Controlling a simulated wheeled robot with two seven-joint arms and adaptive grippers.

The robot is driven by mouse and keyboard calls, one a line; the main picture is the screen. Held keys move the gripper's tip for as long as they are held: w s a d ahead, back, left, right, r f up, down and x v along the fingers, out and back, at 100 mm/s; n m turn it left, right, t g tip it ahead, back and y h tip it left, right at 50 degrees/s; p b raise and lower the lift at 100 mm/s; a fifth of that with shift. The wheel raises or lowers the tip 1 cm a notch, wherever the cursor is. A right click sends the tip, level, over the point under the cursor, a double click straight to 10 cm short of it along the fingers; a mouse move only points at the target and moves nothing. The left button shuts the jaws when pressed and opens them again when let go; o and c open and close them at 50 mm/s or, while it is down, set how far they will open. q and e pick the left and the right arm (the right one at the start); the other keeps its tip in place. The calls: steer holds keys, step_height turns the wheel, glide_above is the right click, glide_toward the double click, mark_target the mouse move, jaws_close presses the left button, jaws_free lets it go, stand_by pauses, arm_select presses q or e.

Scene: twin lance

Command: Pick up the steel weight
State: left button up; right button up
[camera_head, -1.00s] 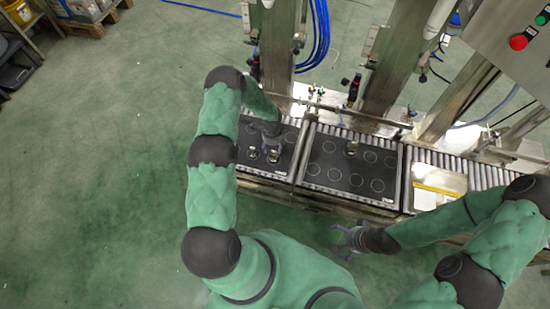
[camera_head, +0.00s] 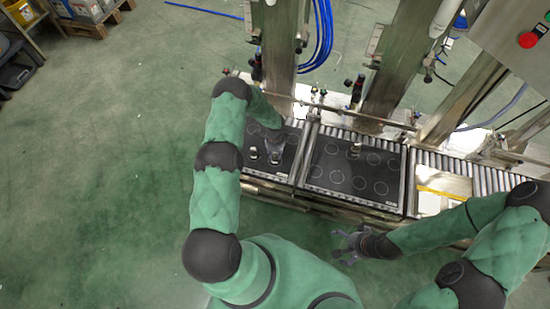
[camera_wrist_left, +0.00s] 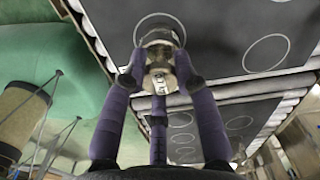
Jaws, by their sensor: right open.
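A shiny steel weight (camera_head: 276,157) stands on the left black panel (camera_head: 290,165) with rings. My left gripper (camera_head: 275,146) is right at it, reaching down from above. In the left wrist view the steel weight (camera_wrist_left: 158,52) lies between the purple fingertips (camera_wrist_left: 158,78), close on both sides; whether they press on it I cannot tell. A second steel weight (camera_head: 253,152) stands just left of it on the same panel. My right gripper (camera_head: 347,247) is open and empty in front of the conveyor.
The panels lie on a roller conveyor (camera_head: 460,165). To the right is a metal tray with a yellow strip (camera_head: 440,194). Steel posts (camera_head: 392,70) and a rail stand behind the panels. A control box with a red button (camera_head: 528,40) is at upper right. The green floor at left is clear.

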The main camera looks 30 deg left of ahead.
arm_select(q)
jaws_close()
steer(key=shift+w, duration=0.1)
steer(key=shift+r, duration=0.15)
steer(key=shift+r, duration=0.3)
step_height(320, 180, up, 3)
steer(key=shift+a+f+p, duration=0.1)
steer(key=shift+f+p, duration=0.1)
steer(key=shift+p, duration=0.5)
steer(key=s+d+r+p, duration=0.3)
steer(key=s+d+r, duration=0.4)
steer(key=s, duration=0.5)
step_height(320, 180, up, 3)
steer(key=shift+s+f, duration=0.2)
